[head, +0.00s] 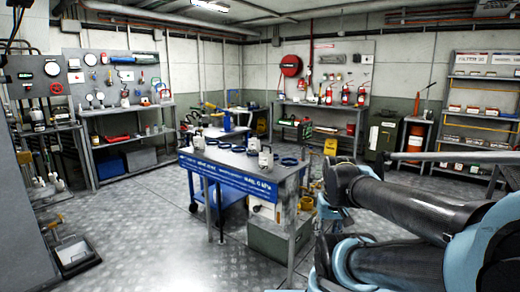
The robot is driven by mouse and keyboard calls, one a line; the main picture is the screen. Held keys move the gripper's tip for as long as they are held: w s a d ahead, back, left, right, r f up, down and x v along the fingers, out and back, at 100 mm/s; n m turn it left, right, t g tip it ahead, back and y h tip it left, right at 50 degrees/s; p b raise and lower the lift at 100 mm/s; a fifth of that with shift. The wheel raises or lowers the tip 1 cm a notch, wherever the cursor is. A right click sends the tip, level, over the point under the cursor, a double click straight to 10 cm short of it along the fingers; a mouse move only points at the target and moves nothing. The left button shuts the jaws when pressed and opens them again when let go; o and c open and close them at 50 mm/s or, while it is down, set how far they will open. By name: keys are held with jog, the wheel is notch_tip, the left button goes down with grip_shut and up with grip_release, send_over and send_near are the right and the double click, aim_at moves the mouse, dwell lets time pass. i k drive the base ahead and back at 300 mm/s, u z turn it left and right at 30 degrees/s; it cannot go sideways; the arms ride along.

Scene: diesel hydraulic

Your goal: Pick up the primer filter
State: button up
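A pale metal unit with a handle or fitting on top (265,159) stands upright near the right end of the workbench (228,182). A similar pale unit (198,139) stands at the bench's far left, and another (252,143) shows behind, towards the back right. They are small in the head view, and I cannot tell for sure which one is the primer filter. My dark arm links with light blue joints fill the lower right, to the right of the bench. My gripper does not show.
Dark blue rings (289,161) lie on the bench near the pale unit. A blue cart (226,203) and a grey-green box (278,238) stand under and beside it. The metal floor (150,235) left of the bench is clear. Shelves and tool benches line the walls.

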aim_at(254, 144)
jog(key=i, duration=0.95)
jog(key=u, duration=0.05)
